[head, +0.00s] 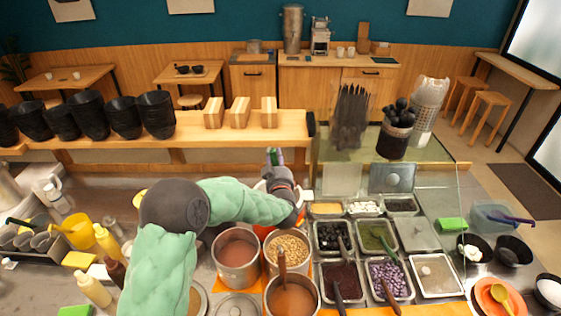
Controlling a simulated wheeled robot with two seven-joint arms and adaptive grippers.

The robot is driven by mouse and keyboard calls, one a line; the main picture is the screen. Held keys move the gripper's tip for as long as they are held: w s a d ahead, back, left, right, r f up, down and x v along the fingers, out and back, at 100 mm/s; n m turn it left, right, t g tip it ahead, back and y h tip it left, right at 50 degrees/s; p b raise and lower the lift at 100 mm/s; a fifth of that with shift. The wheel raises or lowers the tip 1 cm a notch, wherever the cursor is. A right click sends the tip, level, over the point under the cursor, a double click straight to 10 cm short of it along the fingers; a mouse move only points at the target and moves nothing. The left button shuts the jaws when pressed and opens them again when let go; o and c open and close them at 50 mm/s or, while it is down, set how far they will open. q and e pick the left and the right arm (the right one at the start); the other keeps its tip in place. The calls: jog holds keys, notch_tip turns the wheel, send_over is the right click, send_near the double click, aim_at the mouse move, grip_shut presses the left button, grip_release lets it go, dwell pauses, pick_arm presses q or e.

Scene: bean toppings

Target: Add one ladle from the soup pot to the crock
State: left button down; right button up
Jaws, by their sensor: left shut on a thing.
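My left gripper (279,176) reaches in over the counter and is shut on a slim upright thing with a green part (275,158). The lower part of that thing is hidden, so I cannot tell if it is a ladle. Steel pots stand below my arm: one with reddish-brown soup (237,251), one with pale beans (288,248), and one in front with brown soup (291,300). My right gripper is out of view.
Topping trays (383,235) with several utensils fill the counter right of the pots, behind a glass guard (447,205). Black bowls (88,115) stack on the wooden shelf (190,135). Yellow bottles (94,291) stand at left. A steel lid (236,305) lies before the pots.

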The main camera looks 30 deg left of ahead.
pick_arm(q)
jog(key=shift+s+a+f+n+b, duration=0.2)
jog(key=shift+s+a+n+b, duration=0.25)
jog(key=shift+s+a+n, duration=0.15)
jog(key=s+a+f+n+b, duration=0.4)
jog(key=a+f+n+b, duration=0.1)
jog(key=b, duration=0.8)
jog(key=s+a+f+n+b, duration=0.4)
jog(key=a+f+n+b, duration=0.2)
jog(key=b, duration=0.7)
notch_tip(320, 180, down, 3)
jog(key=shift+s+f+n+b, duration=0.1)
jog(key=shift+s+n+b, duration=0.25)
jog(key=shift+n, duration=0.85)
